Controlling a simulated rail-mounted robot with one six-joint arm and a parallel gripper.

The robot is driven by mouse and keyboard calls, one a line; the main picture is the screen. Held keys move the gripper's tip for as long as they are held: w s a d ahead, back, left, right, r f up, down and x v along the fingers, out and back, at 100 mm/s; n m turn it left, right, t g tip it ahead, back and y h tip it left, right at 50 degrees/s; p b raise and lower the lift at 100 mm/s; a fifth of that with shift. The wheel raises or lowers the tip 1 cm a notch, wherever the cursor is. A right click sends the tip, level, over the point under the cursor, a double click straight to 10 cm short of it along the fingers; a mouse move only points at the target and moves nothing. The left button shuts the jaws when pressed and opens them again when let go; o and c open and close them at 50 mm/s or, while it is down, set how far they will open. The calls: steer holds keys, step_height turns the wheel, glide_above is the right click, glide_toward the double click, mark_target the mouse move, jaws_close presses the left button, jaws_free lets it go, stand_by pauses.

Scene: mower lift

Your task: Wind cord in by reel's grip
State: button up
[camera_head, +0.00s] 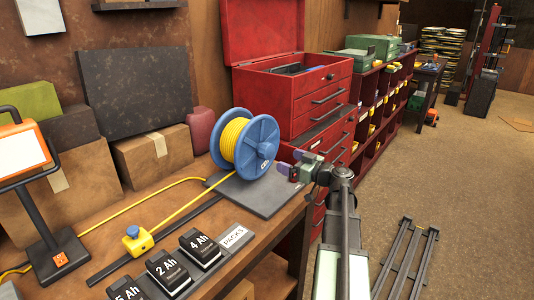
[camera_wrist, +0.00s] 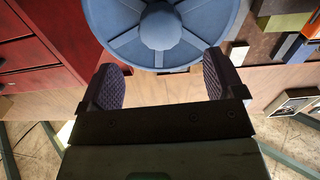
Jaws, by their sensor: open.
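The cord reel (camera_head: 262,140) has blue flanges and stands upright on a dark plate (camera_head: 262,200) on the bench. Yellow cord (camera_head: 232,138) is wound on it. A length of cord (camera_head: 185,214) runs from the reel to a yellow block (camera_head: 137,241) on the bench. My gripper (camera_head: 296,165) is open and empty, just right of the reel's near flange. In the wrist view, the flange and its round hub (camera_wrist: 160,28) lie ahead of my open fingers (camera_wrist: 162,80), apart from them. I cannot make out the reel's grip clearly.
A red tool chest (camera_head: 300,95) stands behind the reel. Labelled battery packs (camera_head: 199,248) sit at the bench front. An orange-framed screen (camera_head: 22,150) on a stand is at the left. Cardboard boxes (camera_head: 153,157) stand at the back. The floor to the right is mostly open.

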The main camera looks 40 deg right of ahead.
mark_target(270, 154)
steer(key=x, duration=1)
steer(key=shift+w+f, duration=0.1)
steer(key=c, duration=1.3)
